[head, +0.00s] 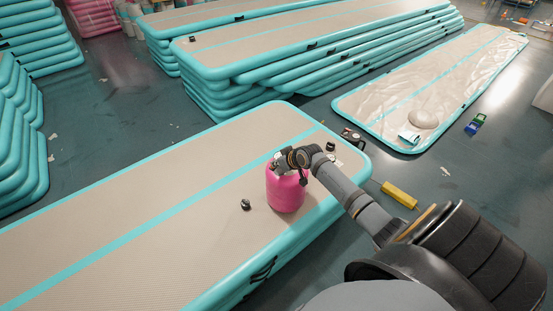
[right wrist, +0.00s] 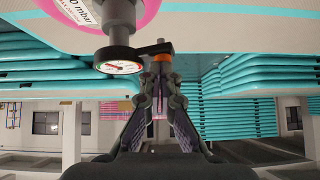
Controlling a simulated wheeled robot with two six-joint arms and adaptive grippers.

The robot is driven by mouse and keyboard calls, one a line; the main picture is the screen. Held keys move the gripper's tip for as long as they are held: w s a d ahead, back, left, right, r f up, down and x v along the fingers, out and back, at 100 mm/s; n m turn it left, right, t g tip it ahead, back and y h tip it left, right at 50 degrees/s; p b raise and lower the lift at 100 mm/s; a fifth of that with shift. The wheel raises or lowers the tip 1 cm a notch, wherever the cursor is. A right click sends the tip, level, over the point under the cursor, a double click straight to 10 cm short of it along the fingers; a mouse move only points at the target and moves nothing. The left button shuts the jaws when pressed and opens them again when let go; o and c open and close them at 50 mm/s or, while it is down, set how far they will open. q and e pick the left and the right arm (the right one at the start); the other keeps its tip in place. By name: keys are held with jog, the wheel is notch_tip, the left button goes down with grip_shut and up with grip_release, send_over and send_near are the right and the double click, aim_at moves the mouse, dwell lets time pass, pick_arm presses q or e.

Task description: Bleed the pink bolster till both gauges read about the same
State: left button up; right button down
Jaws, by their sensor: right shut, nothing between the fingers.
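The pink bolster (head: 286,193) stands upright on the beige track with teal edges. In the right wrist view the bolster (right wrist: 98,12) shows at the top, with part of a white label reading mbar. A round white-faced gauge (right wrist: 119,66) with a needle sits on its fitting. A dark lever with an orange tip (right wrist: 163,47) reaches from the fitting. My right gripper (head: 281,162) is at the bolster's top. In the right wrist view its fingers (right wrist: 161,72) are shut and empty, close by the lever's tip; contact is unclear. I cannot make out a second gauge.
A small black fitting (head: 246,204) lies left of the bolster. A dark device (head: 351,136) is at the track's far edge. Stacked tracks (head: 230,90) stand behind; a wrinkled track (head: 450,85) lies back right.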

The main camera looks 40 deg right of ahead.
jog(key=shift+s+f, duration=0.15)
jog(key=shift+f, duration=0.05)
jog(key=s+r+p, duration=0.5)
jog(key=s+r, duration=0.1)
jog(key=r, duration=0.5)
jog(key=shift+s+d+r, duration=0.3)
jog(key=shift+s+d, duration=0.05)
jog(key=shift+d, duration=0.1)
dwell(0.6)
jog(key=shift+s+d+r, duration=0.1)
jog(key=shift+d+r, duration=0.05)
jog(key=shift+r, duration=0.8)
